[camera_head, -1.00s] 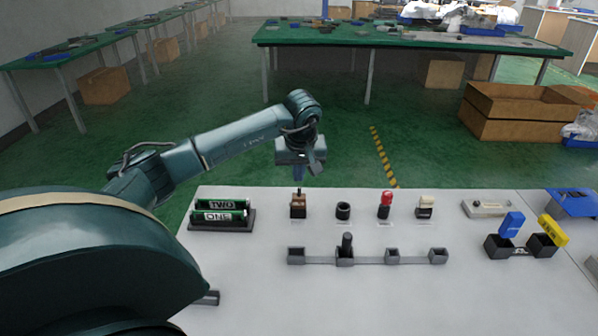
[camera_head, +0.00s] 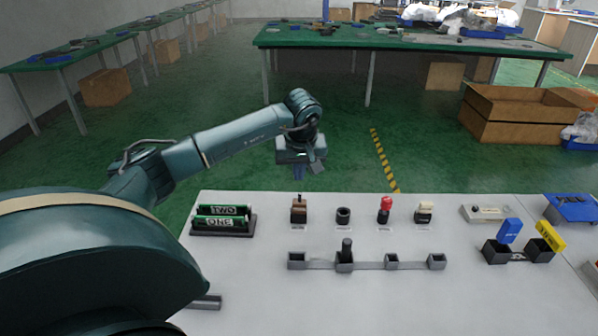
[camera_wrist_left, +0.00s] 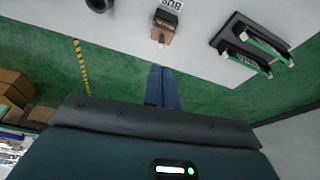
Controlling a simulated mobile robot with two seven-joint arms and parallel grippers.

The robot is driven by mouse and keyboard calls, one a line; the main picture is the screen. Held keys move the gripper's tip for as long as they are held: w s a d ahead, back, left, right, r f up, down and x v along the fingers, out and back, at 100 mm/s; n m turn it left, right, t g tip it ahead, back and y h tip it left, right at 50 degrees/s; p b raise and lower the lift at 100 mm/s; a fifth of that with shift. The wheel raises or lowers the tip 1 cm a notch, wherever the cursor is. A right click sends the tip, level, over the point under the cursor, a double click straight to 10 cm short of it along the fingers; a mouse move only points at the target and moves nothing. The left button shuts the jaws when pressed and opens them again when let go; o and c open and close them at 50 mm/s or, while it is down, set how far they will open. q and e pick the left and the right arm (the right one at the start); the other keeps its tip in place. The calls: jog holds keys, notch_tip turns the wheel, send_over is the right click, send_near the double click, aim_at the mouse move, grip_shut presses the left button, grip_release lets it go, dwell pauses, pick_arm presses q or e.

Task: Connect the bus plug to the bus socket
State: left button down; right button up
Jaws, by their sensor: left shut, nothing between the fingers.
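A brown block-shaped plug (camera_head: 299,212) with a dark pin on top stands at the left of the back row on the white table. In the left wrist view the brown plug (camera_wrist_left: 163,27) has a label reading BUS beside it. A front row of grey sockets joined by a bar includes a leftmost socket (camera_head: 297,261), which looks empty. I cannot read which socket is the bus one. My left gripper (camera_head: 298,176) is shut and empty, beyond the table's back edge and behind the brown plug. Its blue fingers (camera_wrist_left: 162,90) are together. My right gripper is not in view.
A black ring-like holder (camera_head: 343,216), a red-topped piece (camera_head: 384,209) and a cream piece (camera_head: 424,212) continue the back row. A black peg (camera_head: 346,249) stands in the second socket. A rack with green boards (camera_head: 224,221) is left; blue and yellow levers (camera_head: 510,231) are right.

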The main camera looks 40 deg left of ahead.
pick_arm(q)
jog(key=shift+f, duration=0.1)
jog(key=b+v, duration=0.1)
jog(key=v, duration=1.2)
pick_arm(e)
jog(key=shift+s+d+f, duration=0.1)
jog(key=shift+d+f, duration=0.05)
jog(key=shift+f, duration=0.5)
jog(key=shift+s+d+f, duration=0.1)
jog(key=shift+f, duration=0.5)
